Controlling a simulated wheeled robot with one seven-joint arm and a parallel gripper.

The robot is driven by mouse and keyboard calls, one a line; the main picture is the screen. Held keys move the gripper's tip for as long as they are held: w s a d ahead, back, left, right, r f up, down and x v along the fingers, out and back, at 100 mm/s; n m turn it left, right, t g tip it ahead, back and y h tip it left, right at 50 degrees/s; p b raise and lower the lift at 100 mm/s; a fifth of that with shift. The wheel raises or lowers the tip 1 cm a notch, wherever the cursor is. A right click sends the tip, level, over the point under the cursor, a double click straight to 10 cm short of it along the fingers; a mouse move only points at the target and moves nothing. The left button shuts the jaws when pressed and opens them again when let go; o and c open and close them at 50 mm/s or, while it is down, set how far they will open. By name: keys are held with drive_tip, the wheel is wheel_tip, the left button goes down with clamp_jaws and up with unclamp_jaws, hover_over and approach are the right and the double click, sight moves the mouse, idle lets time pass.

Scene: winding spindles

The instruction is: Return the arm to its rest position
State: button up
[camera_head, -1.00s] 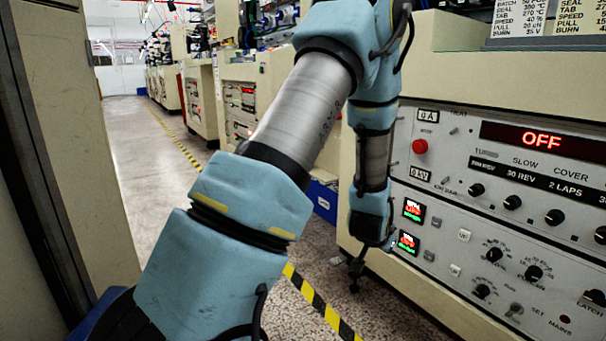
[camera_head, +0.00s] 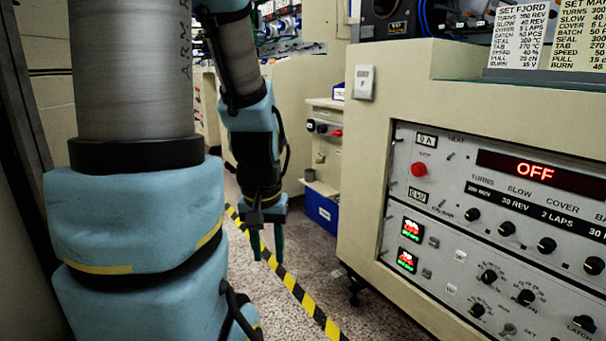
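My arm fills the left of the head view, with thick blue joints and a grey link. Its forearm hangs down near the middle, apart from the machine panel. My gripper (camera_head: 266,246) points down above the floor and the striped tape. Two thin dark green fingers show with a gap between them, and nothing is seen in that gap.
The winding machine (camera_head: 375,140) stands at the right, its control panel (camera_head: 440,235) reading OFF with a red button (camera_head: 418,169). A blue bin (camera_head: 321,205) stands behind my gripper. Yellow-black tape (camera_head: 290,283) crosses the speckled floor (camera_head: 375,318), which is open around it.

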wheel_tip(320, 180, up, 33)
drive_tip(key=p, duration=3.1)
drive_tip(key=shift+f, duration=0.2)
